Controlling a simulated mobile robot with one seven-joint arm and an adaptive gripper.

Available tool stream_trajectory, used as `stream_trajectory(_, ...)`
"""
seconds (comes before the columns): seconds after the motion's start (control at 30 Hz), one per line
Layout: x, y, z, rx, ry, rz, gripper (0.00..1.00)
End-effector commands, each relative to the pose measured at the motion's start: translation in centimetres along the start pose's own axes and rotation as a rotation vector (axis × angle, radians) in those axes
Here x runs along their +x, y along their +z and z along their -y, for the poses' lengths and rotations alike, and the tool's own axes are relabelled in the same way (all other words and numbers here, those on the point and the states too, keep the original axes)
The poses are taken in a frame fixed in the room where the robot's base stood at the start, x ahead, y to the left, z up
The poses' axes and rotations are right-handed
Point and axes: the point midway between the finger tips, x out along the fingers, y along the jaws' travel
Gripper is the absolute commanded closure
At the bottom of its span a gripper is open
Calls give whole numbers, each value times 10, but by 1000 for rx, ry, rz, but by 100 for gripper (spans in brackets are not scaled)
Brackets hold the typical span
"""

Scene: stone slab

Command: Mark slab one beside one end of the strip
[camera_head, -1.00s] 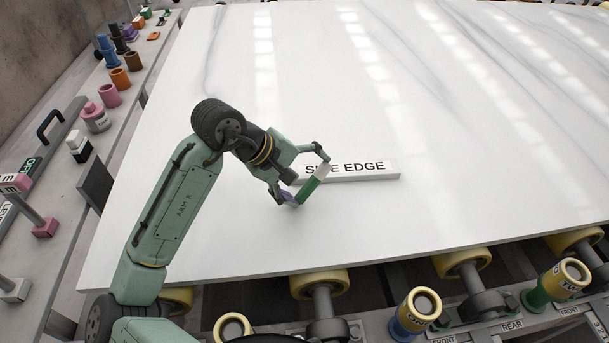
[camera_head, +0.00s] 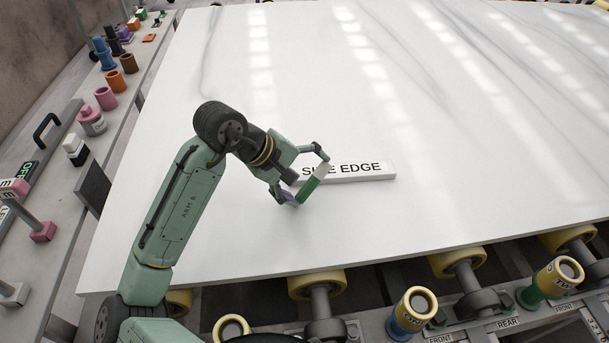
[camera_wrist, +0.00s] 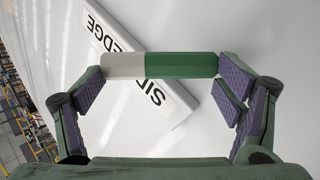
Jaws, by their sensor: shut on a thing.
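The large white slab (camera_head: 450,150) lies flat over rollers. A white strip (camera_head: 385,170) lettered "SIDE EDGE" lies on it, and also shows in the wrist view (camera_wrist: 178,108). My gripper (camera_head: 308,184) is at the strip's left end in the head view, covering part of the lettering. It is shut on a green and white marker (camera_wrist: 180,65), which spans between the purple finger pads. In the head view the marker (camera_head: 311,186) slants, its white end up and to the right. Whether it touches the slab or strip cannot be told.
A grey bench on the left holds coloured cups (camera_head: 107,98), a pink jar (camera_head: 91,121) and a black handle (camera_head: 46,130). Yellow rollers (camera_head: 317,284) and labelled cups (camera_head: 415,309) line the slab's near edge. The slab right of the strip is clear.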

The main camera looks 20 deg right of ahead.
Motion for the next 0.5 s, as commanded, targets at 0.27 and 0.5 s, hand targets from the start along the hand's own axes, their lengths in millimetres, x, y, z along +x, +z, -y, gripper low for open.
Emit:
stream_trajectory(0.27,0,0,-1,0,0,0,48)
stream_trajectory(0.5,3,0,-4,0,1,1,48)
